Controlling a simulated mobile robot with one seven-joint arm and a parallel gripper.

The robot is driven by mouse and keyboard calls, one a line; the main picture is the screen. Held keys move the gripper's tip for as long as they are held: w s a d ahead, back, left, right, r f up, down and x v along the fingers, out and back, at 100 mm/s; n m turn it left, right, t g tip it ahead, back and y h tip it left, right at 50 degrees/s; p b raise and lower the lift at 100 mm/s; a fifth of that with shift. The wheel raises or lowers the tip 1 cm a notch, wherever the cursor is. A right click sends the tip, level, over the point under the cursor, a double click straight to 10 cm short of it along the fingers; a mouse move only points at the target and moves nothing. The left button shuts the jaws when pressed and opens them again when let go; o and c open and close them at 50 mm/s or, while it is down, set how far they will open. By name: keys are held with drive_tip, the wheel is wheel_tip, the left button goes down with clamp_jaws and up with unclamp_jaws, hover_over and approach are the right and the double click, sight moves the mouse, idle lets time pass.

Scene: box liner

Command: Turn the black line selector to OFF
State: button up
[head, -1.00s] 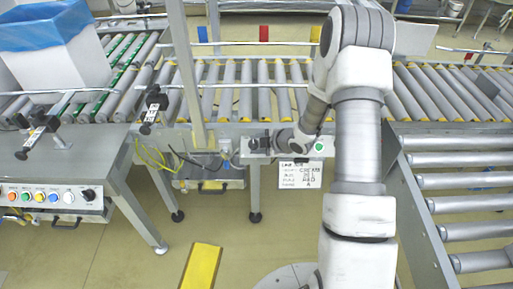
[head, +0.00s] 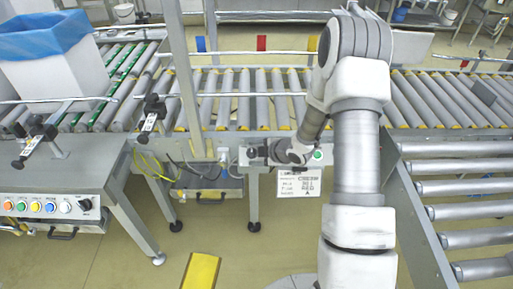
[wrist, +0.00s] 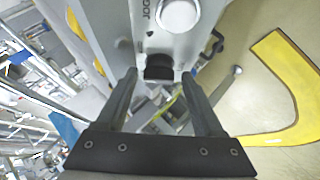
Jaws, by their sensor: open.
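A black selector knob (wrist: 158,66) is on the grey control box (wrist: 185,45) in the wrist view. It sits just beyond and between the two fingertips of my gripper (wrist: 158,77). The fingers are apart, with a gap on each side of the knob, and hold nothing. The knob's pointer and its OFF mark cannot be made out. In the head view my gripper (head: 262,153) is at the left part of the control box (head: 305,157) under the conveyor, and my arm hides much of the box.
A round white button (wrist: 178,14) marked JOG is beside the knob. A green button (head: 318,154) is at the box's right end, above a white sign (head: 298,184). Another console (head: 50,205) at left has coloured buttons and a black knob (head: 86,204). Conveyor rollers (head: 243,95) run behind.

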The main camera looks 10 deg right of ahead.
drive_tip(key=shift+w+r, duration=0.1)
drive_tip(key=shift+r, duration=0.1)
drive_tip(key=shift+r+n+g+p, duration=0.3)
drive_tip(key=shift+n+p, duration=0.2)
drive_tip(key=shift+p, duration=0.45)
drive_tip(key=shift+w+n+g+p, duration=0.1)
drive_tip(key=shift+n+g+p, duration=0.2)
drive_tip(key=shift+n+p, duration=0.55)
drive_tip(key=n+g+p, duration=0.1)
drive_tip(key=n+p, duration=0.1)
drive_tip(key=p, duration=0.2)
drive_tip(key=n+g+h+p, duration=0.1)
drive_tip(key=n+g+p, duration=0.1)
drive_tip(key=n+p, duration=0.1)
drive_tip(key=shift+w+a+r+p, duration=0.1)
drive_tip(key=shift+w+a+p, duration=0.1)
drive_tip(key=shift+p, duration=0.45)
drive_tip(key=shift+s+d+r+n+h, duration=0.1)
drive_tip(key=shift+d+r+n+h, duration=0.15)
drive_tip(key=shift+h, duration=0.05)
drive_tip(key=p+v, duration=0.5)
drive_tip(key=v, duration=1.2)
drive_tip(key=w+d+r+m+t+h, duration=0.1)
drive_tip(key=w+r+m, duration=0.1)
drive_tip(key=r, duration=0.4)
drive_tip(key=w+d+r+m+t+h, duration=0.1)
drive_tip(key=d+r+m+t+h, duration=0.1)
drive_tip(key=r, duration=0.5)
drive_tip(key=shift+w+m+p, duration=0.4)
drive_tip(key=shift+m, duration=0.5)
